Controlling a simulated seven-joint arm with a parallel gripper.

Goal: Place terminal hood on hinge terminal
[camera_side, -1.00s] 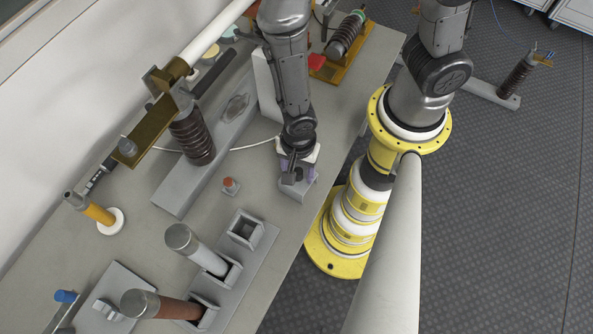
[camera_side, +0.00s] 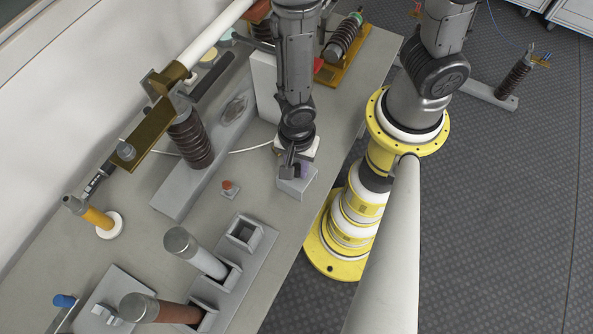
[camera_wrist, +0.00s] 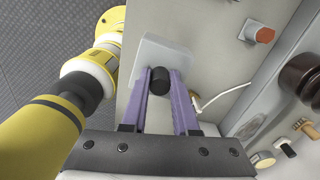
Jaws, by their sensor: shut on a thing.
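My gripper (camera_wrist: 165,100) has two purple fingers shut on a small black round cap (camera_wrist: 159,80), which looks like the terminal hood. The cap sits between the fingertips, over a pale grey block (camera_wrist: 165,55); I cannot tell whether it touches the block. In the side view my gripper (camera_side: 294,170) is low at the same grey block (camera_side: 296,188), and the cap is hidden. A brass arm (camera_side: 147,138) with a grey knob (camera_side: 126,151) at its end stands left, by a brown ribbed insulator (camera_side: 190,140). I cannot tell which part is the hinge terminal.
A grey holder (camera_side: 243,233) with square sockets holds two tubes in front. A white panel (camera_side: 264,85) stands close behind my arm. Table room is open between the block and the holder.

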